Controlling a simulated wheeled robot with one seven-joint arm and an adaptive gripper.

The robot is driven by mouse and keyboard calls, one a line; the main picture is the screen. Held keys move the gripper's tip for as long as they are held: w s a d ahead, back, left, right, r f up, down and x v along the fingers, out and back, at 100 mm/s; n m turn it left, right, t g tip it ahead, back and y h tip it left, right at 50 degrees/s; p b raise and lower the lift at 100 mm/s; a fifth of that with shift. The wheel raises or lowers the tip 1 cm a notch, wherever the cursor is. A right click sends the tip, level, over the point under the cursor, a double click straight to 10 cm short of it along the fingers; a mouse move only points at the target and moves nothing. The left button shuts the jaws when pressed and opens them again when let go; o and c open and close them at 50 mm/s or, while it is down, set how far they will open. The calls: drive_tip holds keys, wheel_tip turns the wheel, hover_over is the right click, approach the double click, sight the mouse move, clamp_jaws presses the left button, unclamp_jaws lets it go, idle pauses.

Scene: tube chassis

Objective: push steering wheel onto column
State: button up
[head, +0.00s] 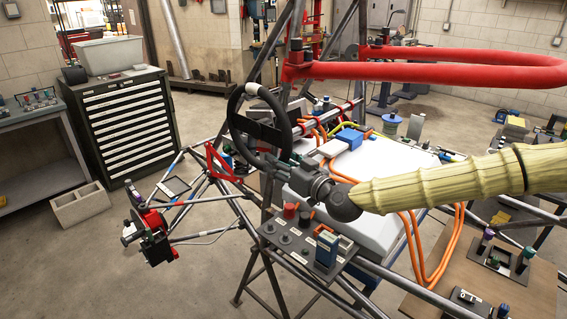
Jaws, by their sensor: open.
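The steering wheel (236,102) is a black ring with a dark centre, standing roughly upright within the tube chassis (246,219). My gripper (284,160) is open at the lower right of the wheel's rim. It overlaps the rim in the picture, and I cannot tell whether it touches it. The steering column is not clearly visible; the wheel and tubes cover that area. I cannot tell whether the wheel is seated on it.
A red padded bar (450,69) spans the upper right. A panel with knobs (305,252) lies below my gripper. Orange cables (413,255) hang beside a white case (385,183). A drawer cabinet (122,125) stands at the left. Open floor lies at lower left.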

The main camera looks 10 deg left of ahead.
clamp_jaws()
drive_tip(key=shift+r, duration=0.2)
drive_tip(key=shift+r+p, duration=0.4)
drive_tip(key=shift+r, duration=0.4)
drive_tip(key=shift+r, duration=0.4)
drive_tip(key=s+a, duration=0.4)
drive_tip(key=s, duration=0.3)
drive_tip(key=shift+a, duration=0.4)
idle(1.0)
